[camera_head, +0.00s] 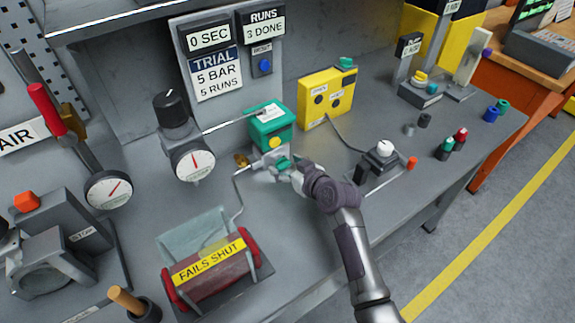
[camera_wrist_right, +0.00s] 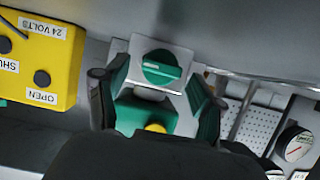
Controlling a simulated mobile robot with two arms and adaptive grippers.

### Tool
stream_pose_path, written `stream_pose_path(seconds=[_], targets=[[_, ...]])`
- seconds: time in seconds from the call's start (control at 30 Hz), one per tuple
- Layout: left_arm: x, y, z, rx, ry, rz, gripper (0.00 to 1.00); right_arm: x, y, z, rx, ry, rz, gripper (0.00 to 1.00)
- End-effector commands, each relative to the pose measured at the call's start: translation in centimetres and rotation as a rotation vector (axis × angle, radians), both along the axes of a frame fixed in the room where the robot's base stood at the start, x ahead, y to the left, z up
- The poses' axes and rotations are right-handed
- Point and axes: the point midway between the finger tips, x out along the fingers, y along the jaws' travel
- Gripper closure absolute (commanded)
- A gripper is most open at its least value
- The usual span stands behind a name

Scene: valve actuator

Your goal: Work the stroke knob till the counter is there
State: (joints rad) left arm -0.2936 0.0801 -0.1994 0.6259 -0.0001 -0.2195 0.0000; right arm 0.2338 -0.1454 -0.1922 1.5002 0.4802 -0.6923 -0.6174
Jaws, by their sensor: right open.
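The counter (camera_head: 263,24) at the top of the panel reads RUNS 3 DONE. Next to it a timer (camera_head: 208,38) reads 0 SEC. A trial sign (camera_head: 216,73) reads 5 BAR, 5 RUNS. A green box with a yellow button (camera_head: 271,127) stands on the bench. My right gripper (camera_head: 277,168) is just in front of it. In the right wrist view, a round green knob (camera_wrist_right: 162,69) on a pale plate lies between the two open fingers, with no clear contact. The knob carries no readable label. My left gripper is out of view.
A yellow 24 volts box (camera_head: 326,95) stands right of the green box. A dial gauge (camera_head: 192,162) is to the left. A FAILS SHUT actuator (camera_head: 212,265) sits in front left. A small block with a white knob (camera_head: 384,150) is right of my right arm.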

Motion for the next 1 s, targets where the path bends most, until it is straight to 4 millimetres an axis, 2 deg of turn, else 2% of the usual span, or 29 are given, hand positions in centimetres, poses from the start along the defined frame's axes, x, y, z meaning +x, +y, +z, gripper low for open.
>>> stream_pose_path(seconds=[0.17,0.5,0.77,1.0], targets=[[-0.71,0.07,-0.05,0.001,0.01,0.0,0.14,-0.01,-0.02,0.01,0.0,0.0,0.0,0.33],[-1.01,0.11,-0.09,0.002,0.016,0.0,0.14,-0.03,-0.02,-0.01,0.0,0.0,0.0,0.9],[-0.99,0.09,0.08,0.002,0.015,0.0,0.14,-0.07,0.01,0.03,-0.024,-0.015,0.001,0.91],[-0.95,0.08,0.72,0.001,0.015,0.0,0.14,-0.16,0.16,0.12,-0.126,-0.083,0.002,0.91]])
